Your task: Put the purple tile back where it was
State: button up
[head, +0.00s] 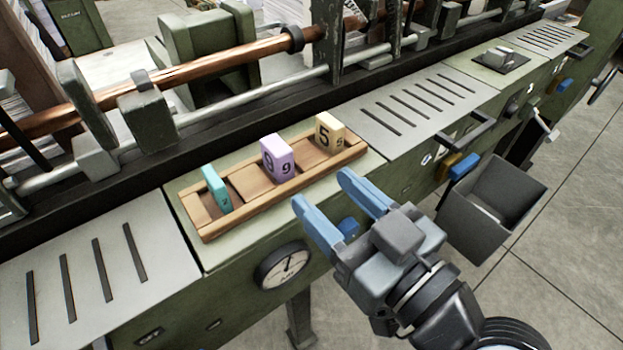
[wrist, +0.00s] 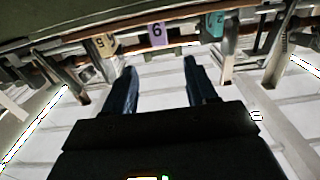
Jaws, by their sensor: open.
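The purple tile (head: 278,158), marked 9, stands upright in the wooden rack (head: 248,184), near its middle. A teal tile (head: 216,188) stands tilted in the left part of the rack, and a yellow tile (head: 330,134) marked 5 stands near its right end. My gripper (head: 322,191) is open and empty, in front of the rack and apart from the tiles. In the wrist view, the purple tile (wrist: 156,34) shows beyond and between the blue fingertips (wrist: 160,64), with the yellow tile (wrist: 104,44) at left and the teal tile (wrist: 214,24) at right.
The rack lies on a green machine ledge between slotted metal plates (head: 88,270) and (head: 410,105) similar plates at right. A copper roller (head: 220,68) and rods run behind it. A round gauge (head: 282,266) is on the front face. A dark open bin (head: 490,208) hangs at right.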

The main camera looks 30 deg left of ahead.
jog(key=shift+s+d, duration=0.2)
jog(key=shift+d, duration=0.15)
jog(key=s+d+f+m+t+h, duration=0.25)
jog(key=d+f, duration=0.25)
jog(key=d, duration=0.3)
jog(key=s+d+f+m+t+h, duration=0.2)
jog(key=d+f+m+h, duration=0.2)
jog(key=d, duration=0.4)
jog(key=s+d+f+m+t+h, duration=0.25)
jog(key=d+f+h, duration=0.2)
jog(key=d, duration=0.25)
jog(key=s+d+r+m+h, duration=0.1)
jog(key=s+d+h, duration=0.1)
jog(key=s, duration=0.3)
jog(key=s+d+r+m+h, duration=0.1)
jog(key=s+d+m, duration=0.1)
jog(key=s+d, duration=0.2)
jog(key=s+d+r+m+t+h, duration=0.1)
jog(key=s+d+h, duration=0.1)
jog(key=s, duration=0.5)
jog(key=shift+s+d+r+h, duration=0.3)
jog(key=shift+s+d, duration=0.05)
jog(key=shift+d, duration=0.2)
